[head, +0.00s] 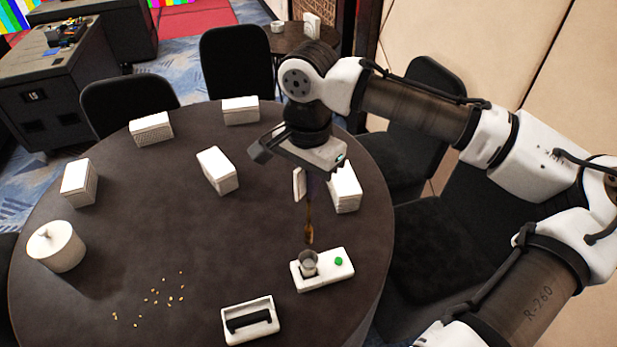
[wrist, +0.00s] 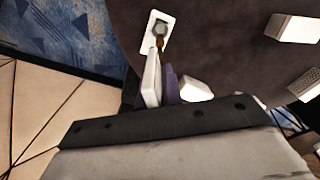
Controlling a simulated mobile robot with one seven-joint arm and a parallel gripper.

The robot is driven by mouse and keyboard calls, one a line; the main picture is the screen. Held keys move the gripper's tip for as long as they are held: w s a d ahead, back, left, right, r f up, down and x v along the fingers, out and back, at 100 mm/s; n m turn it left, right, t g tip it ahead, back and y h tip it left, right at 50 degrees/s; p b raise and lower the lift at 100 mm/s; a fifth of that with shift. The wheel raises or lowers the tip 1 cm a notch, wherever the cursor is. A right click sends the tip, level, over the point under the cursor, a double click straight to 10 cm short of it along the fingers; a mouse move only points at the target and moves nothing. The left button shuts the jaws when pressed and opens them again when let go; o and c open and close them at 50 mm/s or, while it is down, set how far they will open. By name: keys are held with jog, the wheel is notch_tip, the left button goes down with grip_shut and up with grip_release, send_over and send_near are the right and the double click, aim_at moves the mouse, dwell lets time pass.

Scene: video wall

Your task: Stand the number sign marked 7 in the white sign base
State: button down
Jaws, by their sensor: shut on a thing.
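The white sign base (head: 345,271) lies on the round dark table near its right front edge, with a grey round socket (head: 309,263) and a green dot on top. My gripper (head: 305,186) is shut on the number sign, whose thin brown stem (head: 309,222) hangs down just behind the socket in the head view. A purple part of the sign (wrist: 171,85) shows beside a white finger in the wrist view. There the stem (wrist: 160,43) points toward the base (wrist: 148,45). The number is not readable, and I cannot tell whether the stem touches the socket.
A white tray with a black bar (head: 250,322) lies left of the base. A white box (head: 344,190) stands close right of my gripper; several similar boxes are around the table. A lidded white pot (head: 55,246) and small yellow bits (head: 155,297) are at left. Black chairs surround the table.

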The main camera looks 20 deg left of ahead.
jog(key=b, duration=0.4)
send_over(309, 227)
jog(key=shift+w+a+f, duration=0.1)
jog(key=shift+f, duration=1.2)
jog(key=shift+w+f, duration=0.1)
jog(key=shift+f, duration=1.15)
jog(key=shift+f+b, duration=1.95)
jog(key=shift+f, duration=1.15)
jog(key=shift+f+b, duration=1.2)
jog(key=shift+f, duration=0.85)
jog(key=c, duration=1.5)
grip_release()
notch_tip(309, 227, up, 14)
jog(key=shift+f+b, duration=0.1)
jog(key=shift+b, duration=0.25)
